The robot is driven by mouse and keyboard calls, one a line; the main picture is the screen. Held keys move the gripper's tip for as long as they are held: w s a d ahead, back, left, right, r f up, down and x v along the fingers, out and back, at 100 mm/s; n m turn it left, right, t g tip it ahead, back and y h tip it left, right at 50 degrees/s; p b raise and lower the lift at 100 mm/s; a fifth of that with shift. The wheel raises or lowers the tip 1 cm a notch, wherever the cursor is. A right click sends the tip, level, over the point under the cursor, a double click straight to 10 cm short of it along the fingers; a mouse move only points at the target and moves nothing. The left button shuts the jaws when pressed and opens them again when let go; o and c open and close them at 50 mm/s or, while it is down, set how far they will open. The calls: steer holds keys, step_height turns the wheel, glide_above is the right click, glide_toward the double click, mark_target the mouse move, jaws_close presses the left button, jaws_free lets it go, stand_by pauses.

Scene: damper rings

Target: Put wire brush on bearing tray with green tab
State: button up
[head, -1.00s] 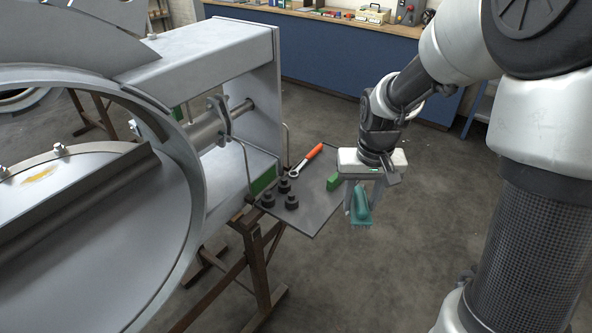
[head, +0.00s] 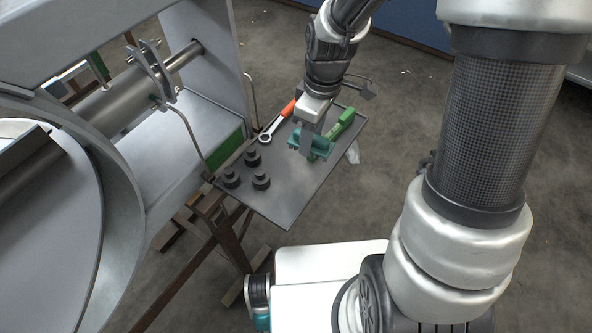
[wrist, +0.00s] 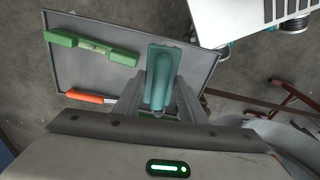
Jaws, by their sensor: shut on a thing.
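My gripper (head: 307,143) is shut on a teal brush (head: 322,145), the wire brush, and holds it over the right part of a flat grey tray (head: 285,200). I cannot tell whether the brush touches the tray. In the wrist view the brush (wrist: 160,75) shows its flat teal body and rounded handle between the two fingers; its bristles are hidden. A green tab (head: 228,150) shows at the tray's left edge, beside the machine.
The tray's front part is bare. A large grey metal housing (head: 150,160) stands at the left.

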steer(key=s+a+f+n+b, duration=0.3)
steer(key=f+n, duration=0.3)
steer(key=n, duration=0.1)
steer(key=shift+s+a+f+n+g+y, duration=0.2)
steer(key=shift+s+a+n+g+y, duration=0.1)
steer(key=shift+a+n, duration=0.1)
steer(key=shift+w, duration=0.1)
steer(key=shift+f+b, duration=1.95)
steer(key=shift+f, duration=0.55)
